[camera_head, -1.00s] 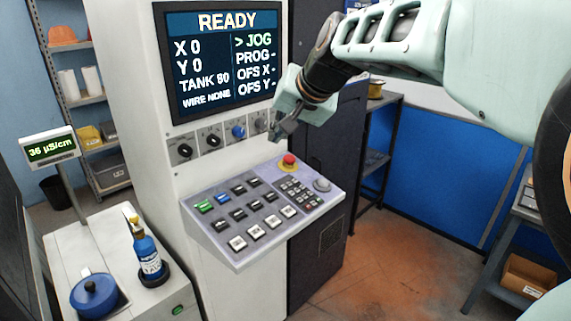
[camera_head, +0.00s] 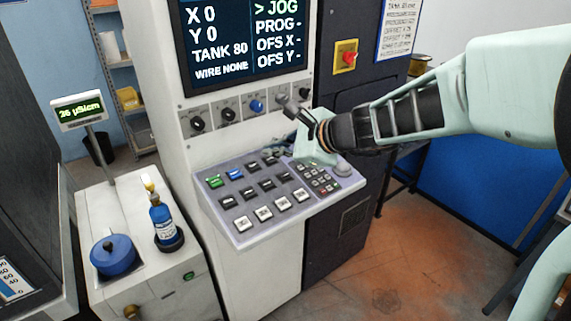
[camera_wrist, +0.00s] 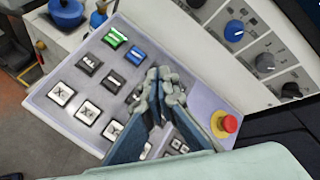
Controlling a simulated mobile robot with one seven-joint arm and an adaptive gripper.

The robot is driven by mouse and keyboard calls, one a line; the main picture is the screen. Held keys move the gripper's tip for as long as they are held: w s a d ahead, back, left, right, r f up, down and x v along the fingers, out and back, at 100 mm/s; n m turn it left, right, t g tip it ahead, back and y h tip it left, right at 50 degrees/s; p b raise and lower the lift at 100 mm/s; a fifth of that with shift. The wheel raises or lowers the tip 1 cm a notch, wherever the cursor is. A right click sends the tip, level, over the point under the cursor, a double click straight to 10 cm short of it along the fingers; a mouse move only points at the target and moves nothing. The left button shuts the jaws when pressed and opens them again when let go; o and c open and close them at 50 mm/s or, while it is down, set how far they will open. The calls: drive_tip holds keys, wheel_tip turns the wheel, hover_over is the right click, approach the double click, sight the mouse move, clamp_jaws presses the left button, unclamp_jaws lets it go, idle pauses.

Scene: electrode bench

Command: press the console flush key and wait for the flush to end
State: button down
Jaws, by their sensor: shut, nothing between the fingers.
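The sloped console panel (camera_head: 240,230) carries a green key (camera_head: 214,181), a blue key (camera_head: 235,174), several black keys (camera_head: 252,191) and a row of white keys (camera_head: 263,213). The key labels are too small to tell which one is flush. My gripper (camera_head: 278,152) is shut and empty, low over the panel's far edge. In the wrist view its fingertips (camera_wrist: 160,72) show just right of the blue key (camera_wrist: 137,56) and hide the keys behind them. I cannot tell whether they touch a key. The screen (camera_head: 240,45) shows X 0, Y 0, TANK 80 and JOG.
A red stop button (camera_wrist: 229,123) stands on the panel, close to my gripper in the wrist view. Knobs (camera_head: 227,115) line the machine face above the panel. A blue pot (camera_head: 113,256) and a bottle (camera_head: 162,220) stand on the left cabinet. A conductivity meter (camera_head: 79,109) stands behind them.

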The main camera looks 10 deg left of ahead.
drive_tip(key=f+b, duration=0.2)
drive_tip(key=f, duration=0.1)
drive_tip(key=w+a+f+b, duration=0.1)
drive_tip(key=f+b, duration=0.1)
drive_tip(key=b, duration=0.1)
drive_tip(key=f+b, duration=0.2)
drive_tip(key=f, duration=0.1)
drive_tip(key=shift+w+a+f, duration=0.15)
drive_tip(key=shift+a+f, duration=0.05)
drive_tip(key=shift+f, duration=0.1)
idle(1.3)
drive_tip(key=shift+f+b, duration=0.4)
drive_tip(key=shift+b, duration=0.35)
drive_tip(key=shift+a+f+b, duration=0.1)
drive_tip(key=shift+f+b, duration=0.3)
drive_tip(key=shift+r, duration=0.15)
idle(0.5)
drive_tip(key=shift+r+p, duration=0.55)
drive_tip(key=shift+r, duration=0.1)
drive_tip(key=shift+s+d+r+p, duration=0.2)
drive_tip(key=shift+r+p, duration=0.4)
drive_tip(key=shift+r, duration=0.2)
drive_tip(key=shift+s+d+r+p, duration=0.1)
drive_tip(key=shift+d+r+p, duration=0.05)
drive_tip(key=shift+r+p, duration=0.6)
drive_tip(key=shift+s+d+r+p, duration=0.1)
drive_tip(key=shift+d+r+p, duration=0.1)
drive_tip(key=shift+r+p, duration=0.5)
